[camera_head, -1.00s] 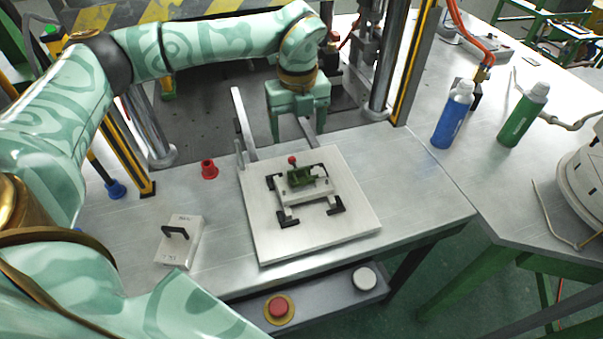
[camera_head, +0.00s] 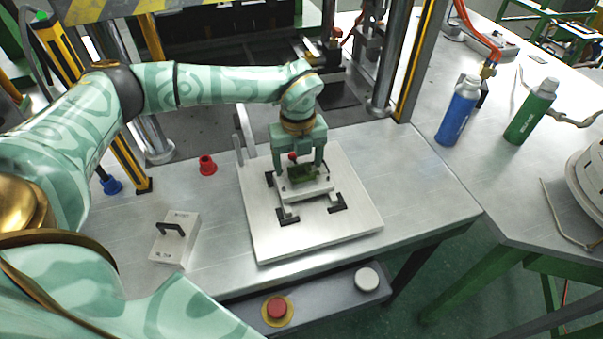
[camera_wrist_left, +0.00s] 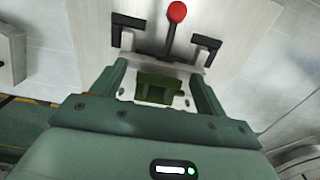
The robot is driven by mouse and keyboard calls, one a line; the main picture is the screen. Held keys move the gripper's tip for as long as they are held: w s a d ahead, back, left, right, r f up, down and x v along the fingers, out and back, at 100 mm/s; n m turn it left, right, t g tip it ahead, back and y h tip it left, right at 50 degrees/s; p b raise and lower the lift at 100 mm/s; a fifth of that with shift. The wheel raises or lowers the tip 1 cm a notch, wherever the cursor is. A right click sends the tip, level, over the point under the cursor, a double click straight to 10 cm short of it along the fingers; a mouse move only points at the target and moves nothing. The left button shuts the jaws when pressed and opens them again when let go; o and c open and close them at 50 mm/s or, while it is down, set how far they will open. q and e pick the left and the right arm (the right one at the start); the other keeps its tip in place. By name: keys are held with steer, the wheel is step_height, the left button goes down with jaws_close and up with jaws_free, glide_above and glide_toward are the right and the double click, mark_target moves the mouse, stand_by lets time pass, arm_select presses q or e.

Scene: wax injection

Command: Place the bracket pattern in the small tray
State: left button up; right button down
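The bracket pattern appears to be the small green piece (camera_head: 303,174) on a pale fixture (camera_head: 308,192) in the middle of the white plate (camera_head: 270,238). It also shows in the left wrist view (camera_wrist_left: 158,88). My left gripper (camera_head: 301,167) points down over it. Its fingers are apart, one on each side of the green piece, as the left wrist view (camera_wrist_left: 161,90) shows. I cannot tell whether they touch it. A red-knobbed lever (camera_wrist_left: 176,13) stands beside the piece. I cannot make out a separate small tray. My right gripper is out of view.
A white block with a black handle (camera_head: 175,240) and a red cup-like part (camera_head: 207,165) lie left of the plate. Blue (camera_head: 458,112) and green (camera_head: 530,112) bottles stand at the right. A red button (camera_head: 277,309) is in front. The table right of the plate is clear.

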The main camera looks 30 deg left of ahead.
mark_target(313, 180)
arm_select(q)
steer(key=c, duration=1)
steer(key=shift+r, duration=0.15)
steer(key=shift+r, duration=0.25)
step_height(313, 180, up, 3)
steer(key=shift+f+p, duration=0.15)
steer(key=shift+p, duration=0.4)
steer(key=s+d+r, duration=0.1)
steer(key=d+r, duration=0.2)
steer(key=d, duration=0.1)
steer(key=s+d+r+p, duration=0.1)
steer(key=s+d+r, duration=0.1)
steer(key=d, duration=0.3)
steer(key=s+d+r, duration=0.1)
steer(key=d+r, duration=0.3)
steer(key=shift+s+d+r+p, duration=0.15)
steer(key=shift+s+r+p, duration=0.15)
